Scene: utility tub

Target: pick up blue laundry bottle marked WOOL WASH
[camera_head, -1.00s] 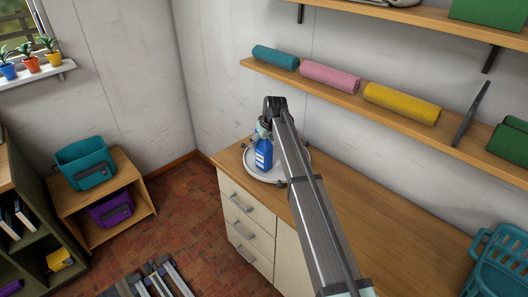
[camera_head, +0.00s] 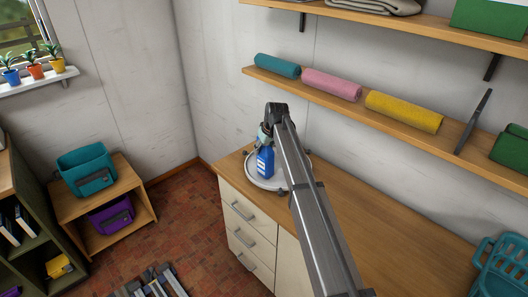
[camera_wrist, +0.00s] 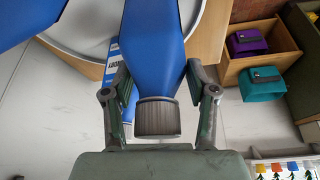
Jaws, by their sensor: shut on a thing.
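A blue bottle (camera_head: 265,163) with a white label stands on a round white tray (camera_head: 274,186) at the far left end of the counter. The lettering is too small to read in the head view. In the wrist view a blue bottle (camera_wrist: 155,45) with a dark grey ribbed cap fills the middle, its label turned out of sight. My gripper (camera_wrist: 160,90) is shut on this bottle near its neck, one finger on each side. The tray's rim (camera_wrist: 75,50) shows behind it. In the head view my gripper (camera_head: 265,134) is partly hidden by my arm.
A blue thing with a white, lettered label (camera_wrist: 115,75) shows behind the left finger, and another blue shape (camera_wrist: 28,18) at the upper left. A shelf (camera_head: 350,98) with rolled towels hangs above the counter (camera_head: 400,235).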

